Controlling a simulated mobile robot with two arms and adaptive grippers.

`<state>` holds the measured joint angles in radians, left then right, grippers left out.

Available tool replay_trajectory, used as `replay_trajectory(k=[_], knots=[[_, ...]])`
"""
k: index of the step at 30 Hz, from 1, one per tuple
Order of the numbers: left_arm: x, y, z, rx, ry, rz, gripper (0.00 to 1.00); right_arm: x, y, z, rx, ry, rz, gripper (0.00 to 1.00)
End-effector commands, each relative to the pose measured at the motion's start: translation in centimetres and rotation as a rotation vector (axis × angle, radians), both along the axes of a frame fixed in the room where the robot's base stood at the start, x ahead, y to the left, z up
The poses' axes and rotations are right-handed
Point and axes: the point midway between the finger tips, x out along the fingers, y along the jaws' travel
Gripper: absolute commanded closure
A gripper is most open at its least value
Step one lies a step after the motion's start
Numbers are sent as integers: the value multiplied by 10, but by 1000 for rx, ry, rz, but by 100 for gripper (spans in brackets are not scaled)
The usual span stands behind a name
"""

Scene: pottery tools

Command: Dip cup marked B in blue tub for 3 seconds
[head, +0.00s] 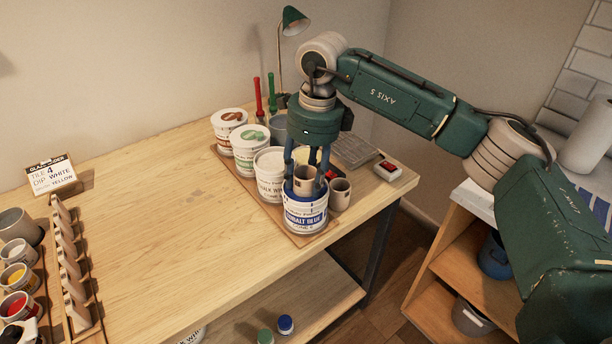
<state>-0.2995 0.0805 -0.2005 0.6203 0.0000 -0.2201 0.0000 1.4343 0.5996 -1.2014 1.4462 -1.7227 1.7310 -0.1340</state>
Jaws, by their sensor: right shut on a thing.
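The blue tub (305,217), a white container labelled cobalt blue, stands at the near right end of a row of tubs on the table. My right gripper (306,183) points down over its mouth, shut on a small grey-brown cup (304,175). The cup's upper part shows between the fingers. Its lower part is hidden at the tub's mouth, so I cannot tell how deep it sits. No letter B is readable on it. A second similar cup (340,195) stands just right of the tub. My left gripper is not in view.
More glaze tubs (270,174) stand behind on a wooden board. A sign (51,176), a rack (67,262) and paint pots are far left. The table middle is clear.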

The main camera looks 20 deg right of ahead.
Motion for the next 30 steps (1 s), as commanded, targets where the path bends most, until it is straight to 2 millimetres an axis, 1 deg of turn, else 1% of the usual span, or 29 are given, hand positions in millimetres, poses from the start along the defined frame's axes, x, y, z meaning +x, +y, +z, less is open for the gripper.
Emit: replay_trajectory(k=[17,30], knots=[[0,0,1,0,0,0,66,0,0,2,0,0,0,89],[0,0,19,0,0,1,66,0,0,31,1,-1,0,89]])
